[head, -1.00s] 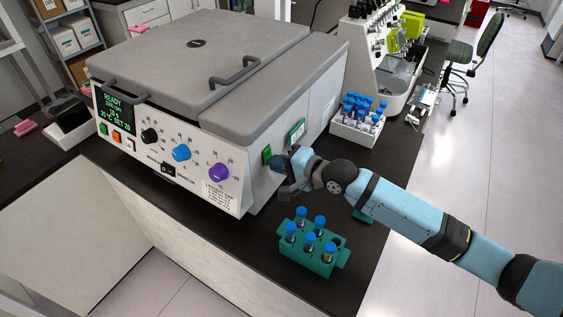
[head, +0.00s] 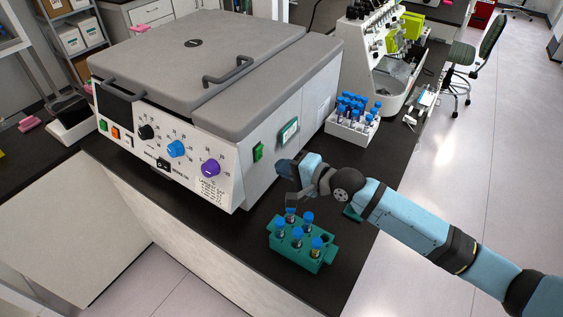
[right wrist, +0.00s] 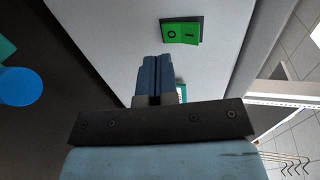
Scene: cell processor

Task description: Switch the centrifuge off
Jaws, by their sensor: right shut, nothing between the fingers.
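The centrifuge (head: 285,108) is a large grey and white box with its lid shut. Its display (head: 114,103) on the front panel is dark. A green rocker switch (head: 258,152) sits on its right side; it shows close up in the right wrist view (right wrist: 182,30), marked O and I. My right gripper (head: 281,169) is shut and empty, a little to the right of the switch and apart from it. Its closed fingers show in the right wrist view (right wrist: 157,75), below the switch. My left gripper is not in view.
A green rack (head: 301,250) of blue-capped tubes stands just below my right gripper. A white rack (head: 351,125) with several tubes stands behind it. Grey handles stick up from the lid. Open floor lies to the right of the bench.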

